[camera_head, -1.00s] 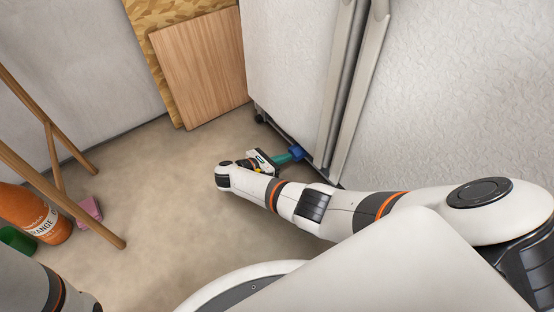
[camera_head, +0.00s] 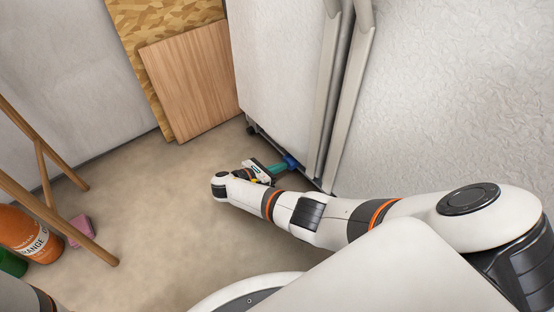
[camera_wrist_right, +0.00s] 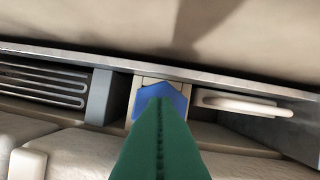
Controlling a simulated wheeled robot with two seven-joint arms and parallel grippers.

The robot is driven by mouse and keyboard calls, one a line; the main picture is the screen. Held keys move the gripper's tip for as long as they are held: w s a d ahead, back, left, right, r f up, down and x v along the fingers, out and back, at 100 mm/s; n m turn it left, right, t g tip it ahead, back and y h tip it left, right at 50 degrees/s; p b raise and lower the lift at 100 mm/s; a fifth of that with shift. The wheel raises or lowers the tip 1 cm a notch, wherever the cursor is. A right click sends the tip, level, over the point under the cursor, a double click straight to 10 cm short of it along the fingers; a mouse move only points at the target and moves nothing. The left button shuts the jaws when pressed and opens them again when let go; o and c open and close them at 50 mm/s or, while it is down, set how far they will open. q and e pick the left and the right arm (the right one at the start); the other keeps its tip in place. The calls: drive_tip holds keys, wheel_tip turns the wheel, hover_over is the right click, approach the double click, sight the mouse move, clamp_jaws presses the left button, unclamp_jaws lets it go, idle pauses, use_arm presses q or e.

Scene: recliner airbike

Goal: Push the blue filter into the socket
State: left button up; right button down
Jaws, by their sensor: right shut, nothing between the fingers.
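The blue filter (camera_head: 291,161) is low at the fridge's bottom edge, at floor level. In the right wrist view the blue filter (camera_wrist_right: 150,97) sits within a pale square socket (camera_wrist_right: 183,92), in the strip below the fridge. My right gripper (camera_head: 283,165) has green fingers, shut together and empty, pointing at the filter. In the right wrist view the fingertips (camera_wrist_right: 160,100) overlap the filter's face and appear to touch it. They hide its middle, and how deep it sits I cannot tell. My left gripper is not in view.
The large white fridge (camera_head: 275,75) has vertical handles (camera_head: 345,85). A vent grille (camera_wrist_right: 45,82) and a pale handle-like bar (camera_wrist_right: 245,103) flank the socket. A wooden board (camera_head: 195,75) leans behind. Wooden legs (camera_head: 45,165), an orange bottle (camera_head: 28,235) and a pink block (camera_head: 80,230) are left. The middle floor is clear.

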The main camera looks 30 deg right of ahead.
drive_tip(key=shift+w+d, duration=0.1)
drive_tip(key=shift+d, duration=1.25)
drive_tip(key=shift+a+p, duration=0.45)
drive_tip(key=shift+a, duration=1.1)
drive_tip(key=p+v, duration=0.2)
drive_tip(key=v, duration=0.8)
drive_tip(key=shift+a+r, duration=0.15)
drive_tip(key=shift+a, duration=0.05)
drive_tip(key=shift+a+r, duration=0.15)
drive_tip(key=shift+a, duration=0.45)
